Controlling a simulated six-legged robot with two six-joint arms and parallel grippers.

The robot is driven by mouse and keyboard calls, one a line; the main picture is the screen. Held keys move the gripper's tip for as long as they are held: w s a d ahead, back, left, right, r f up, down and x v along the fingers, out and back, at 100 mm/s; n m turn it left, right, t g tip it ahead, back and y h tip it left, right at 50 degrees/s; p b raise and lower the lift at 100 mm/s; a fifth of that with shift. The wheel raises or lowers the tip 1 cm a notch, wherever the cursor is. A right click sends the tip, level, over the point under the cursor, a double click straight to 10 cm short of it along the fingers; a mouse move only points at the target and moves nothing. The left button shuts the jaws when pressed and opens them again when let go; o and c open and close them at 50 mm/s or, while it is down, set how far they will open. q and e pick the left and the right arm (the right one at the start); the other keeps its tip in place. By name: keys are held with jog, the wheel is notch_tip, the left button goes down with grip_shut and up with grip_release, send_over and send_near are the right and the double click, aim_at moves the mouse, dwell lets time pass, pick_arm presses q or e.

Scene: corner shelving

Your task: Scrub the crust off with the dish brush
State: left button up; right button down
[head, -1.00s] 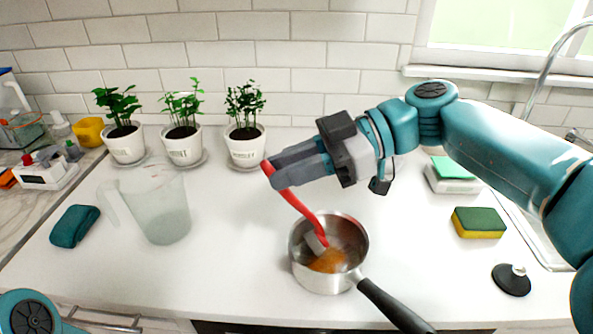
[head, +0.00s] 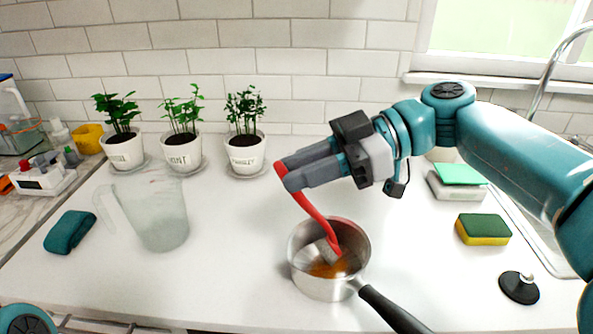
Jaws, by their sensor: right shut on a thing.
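A red dish brush (head: 315,213) is held by its upper handle in my right gripper (head: 284,173), which is shut on it. The brush slants down to the right, and its head is inside a steel saucepan (head: 318,287). Orange-brown crust (head: 330,268) shows on the pan's floor, below and beside the brush head. I cannot tell whether the bristles touch it. The pan's black handle (head: 392,310) points to the lower right. Of my left arm, only a teal part shows at the lower left corner; its gripper is out of view.
A clear measuring jug (head: 160,215) and a teal cloth (head: 70,231) are on the left. Potted herbs (head: 245,152) line the wall. A green-yellow sponge (head: 483,229) and a black sink plug (head: 519,288) are right of the pan. Counter between jug and pan is clear.

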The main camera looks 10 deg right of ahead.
jog(key=shift+s+b, duration=2.65)
jog(key=shift+s, duration=0.45)
jog(key=shift+w+a+p, duration=0.25)
jog(key=shift+w+p, duration=0.5)
jog(key=shift+w, duration=0.75)
jog(key=shift+w+a+p, duration=0.2)
jog(key=shift+w+p, duration=0.55)
jog(key=shift+w, duration=0.75)
jog(key=shift+w+a+p, duration=0.1)
jog(key=shift+w+p, duration=0.2)
jog(key=shift+w, duration=0.4)
jog(key=shift+r, duration=0.1)
notch_tip(320, 180, up, 7)
jog(key=p, duration=0.5)
jog(key=shift+p, duration=0.35)
